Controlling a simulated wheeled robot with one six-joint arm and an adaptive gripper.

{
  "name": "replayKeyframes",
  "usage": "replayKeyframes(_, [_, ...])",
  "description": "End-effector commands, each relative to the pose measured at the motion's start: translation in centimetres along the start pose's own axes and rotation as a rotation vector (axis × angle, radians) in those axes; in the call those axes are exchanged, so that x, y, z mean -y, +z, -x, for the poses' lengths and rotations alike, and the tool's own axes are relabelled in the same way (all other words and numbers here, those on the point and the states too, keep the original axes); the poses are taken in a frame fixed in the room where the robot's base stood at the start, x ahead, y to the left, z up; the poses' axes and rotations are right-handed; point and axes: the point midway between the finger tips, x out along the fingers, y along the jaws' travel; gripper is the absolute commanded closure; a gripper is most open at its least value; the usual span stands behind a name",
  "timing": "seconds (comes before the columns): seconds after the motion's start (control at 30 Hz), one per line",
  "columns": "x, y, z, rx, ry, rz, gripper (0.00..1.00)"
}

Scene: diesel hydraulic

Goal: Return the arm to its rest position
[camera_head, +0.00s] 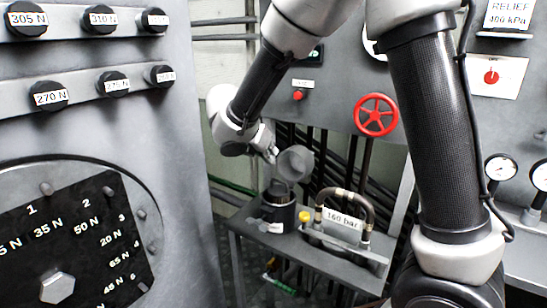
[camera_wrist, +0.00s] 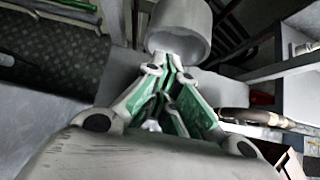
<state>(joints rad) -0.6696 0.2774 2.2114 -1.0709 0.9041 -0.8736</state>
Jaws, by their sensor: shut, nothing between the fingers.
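My arm (camera_head: 435,120) reaches from the lower right up and over to the middle of the head view, where it bends down. My gripper (camera_head: 271,154) hangs there above a small grey bench. In the wrist view my gripper (camera_wrist: 176,62) has its green-sided fingers together, with nothing held between them. A grey round cup-like part (camera_head: 295,163) is right beside the fingertips in the head view. In the wrist view a grey cylinder (camera_wrist: 180,32) lies just beyond the fingertips; I cannot tell if they touch.
A dark canister (camera_head: 278,213) and a handled block marked 160 bar (camera_head: 342,220) stand on the bench (camera_head: 245,228) below. A red handwheel (camera_head: 376,114) is on the back panel. A grey cabinet with a numbered dial plate (camera_head: 75,240) fills the left. Gauges (camera_head: 499,168) are at right.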

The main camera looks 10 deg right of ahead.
Motion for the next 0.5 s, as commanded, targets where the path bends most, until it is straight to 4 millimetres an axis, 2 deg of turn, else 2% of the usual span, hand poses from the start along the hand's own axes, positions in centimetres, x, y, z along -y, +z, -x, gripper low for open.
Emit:
replayKeyframes(0.3, [0.0, 0.3, 5.9, -0.001, 0.003, 0.000, 1.00])
replayKeyframes(0.5, [0.0, 0.4, 8.0, -0.001, 0.001, -0.004, 1.00])
